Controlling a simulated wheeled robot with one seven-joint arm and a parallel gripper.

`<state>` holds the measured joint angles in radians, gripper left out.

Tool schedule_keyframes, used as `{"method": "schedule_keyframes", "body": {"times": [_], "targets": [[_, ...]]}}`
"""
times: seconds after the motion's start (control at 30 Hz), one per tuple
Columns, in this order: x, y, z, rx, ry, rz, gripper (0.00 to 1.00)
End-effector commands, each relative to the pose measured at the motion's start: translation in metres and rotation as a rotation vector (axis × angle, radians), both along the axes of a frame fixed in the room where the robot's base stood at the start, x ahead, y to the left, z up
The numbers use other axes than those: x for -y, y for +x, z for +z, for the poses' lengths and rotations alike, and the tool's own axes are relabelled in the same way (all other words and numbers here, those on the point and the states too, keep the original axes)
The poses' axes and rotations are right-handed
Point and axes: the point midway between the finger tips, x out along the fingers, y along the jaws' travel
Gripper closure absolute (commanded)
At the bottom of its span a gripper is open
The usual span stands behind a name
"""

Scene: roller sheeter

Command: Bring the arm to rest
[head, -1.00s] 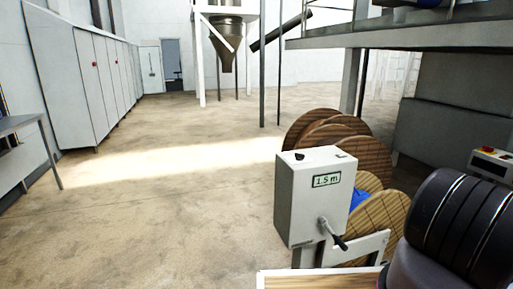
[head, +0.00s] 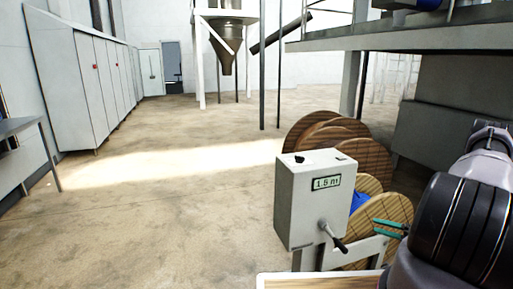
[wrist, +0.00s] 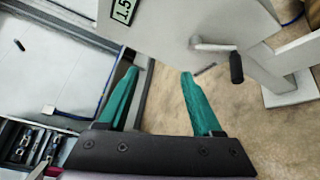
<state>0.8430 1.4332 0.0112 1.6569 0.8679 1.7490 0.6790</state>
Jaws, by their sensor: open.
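My gripper (wrist: 159,75) has two teal fingers, spread apart with nothing between them. In the head view my gripper (head: 390,226) shows at the lower right, its teal fingers pointing left, just right of the crank on the grey control box. My dark arm fills the right edge there. The grey control box (head: 300,205) has a green display reading 1.5 m and a crank handle (head: 334,238). In the wrist view the crank handle (wrist: 236,67) is ahead and right of the fingers, apart from them.
Wooden cable reels (head: 325,130) stand behind the box, one with blue material. In the wrist view, a tray with tools (wrist: 25,142) lies at lower left, near a pale work surface (wrist: 60,65) with a blue cord. Open concrete floor (head: 170,210) spreads to the left.

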Motion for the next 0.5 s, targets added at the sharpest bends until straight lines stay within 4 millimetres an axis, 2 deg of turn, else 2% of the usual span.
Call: {"method": "schedule_keyframes", "body": {"times": [0.03,0.2,0.5], "targets": [[-0.004,0.009,0.023,0.033,-0.052,0.051,0.33],[-0.023,0.023,0.086,0.137,-0.219,0.217,0.33],[-0.067,0.028,0.190,0.341,-0.505,0.502,0.33]]}}
